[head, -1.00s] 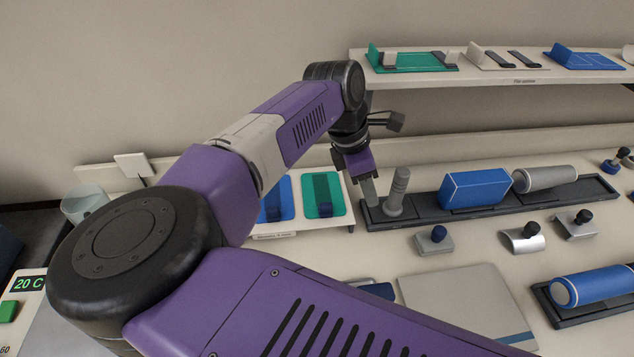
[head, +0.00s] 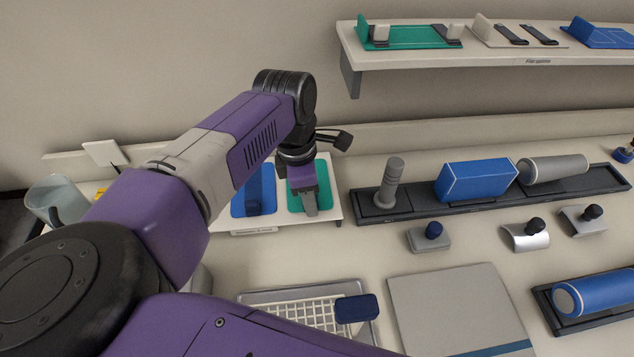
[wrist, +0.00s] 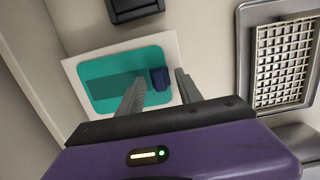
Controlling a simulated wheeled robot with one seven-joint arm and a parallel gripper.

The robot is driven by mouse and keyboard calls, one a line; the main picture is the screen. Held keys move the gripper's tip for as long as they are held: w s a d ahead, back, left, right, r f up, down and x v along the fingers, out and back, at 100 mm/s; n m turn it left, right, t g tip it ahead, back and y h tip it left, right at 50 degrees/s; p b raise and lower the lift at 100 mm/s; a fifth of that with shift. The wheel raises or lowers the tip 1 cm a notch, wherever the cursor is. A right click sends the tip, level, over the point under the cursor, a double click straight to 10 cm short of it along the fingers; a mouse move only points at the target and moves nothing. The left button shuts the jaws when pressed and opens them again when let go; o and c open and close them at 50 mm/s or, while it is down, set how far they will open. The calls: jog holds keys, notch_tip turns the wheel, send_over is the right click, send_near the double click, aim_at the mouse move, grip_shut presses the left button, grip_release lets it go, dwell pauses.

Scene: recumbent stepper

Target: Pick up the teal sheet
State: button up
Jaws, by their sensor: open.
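A flat teal sheet (head: 325,190) with rounded corners lies on a pale board, right of a blue sheet, and my arm partly covers it in the head view. In the wrist view the teal sheet (wrist: 110,66) shows a darker teal strip and a small dark blue block (wrist: 160,78) near its right edge. My gripper (head: 311,207) is over the sheet's front part. In the wrist view my gripper (wrist: 159,77) is open and empty, its two fingertips on either side of the block in the picture. I cannot tell how high the fingertips are.
The blue sheet (head: 240,192) lies beside it. A dark rack (head: 410,208) with a grey peg and a blue box stands to the right. A tray with a white grid (head: 300,312) is in front. A shelf (head: 490,68) above holds another teal piece (head: 412,38).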

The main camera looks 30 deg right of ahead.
jog(key=shift+d, duration=0.1)
grip_shut()
dwell(0.3)
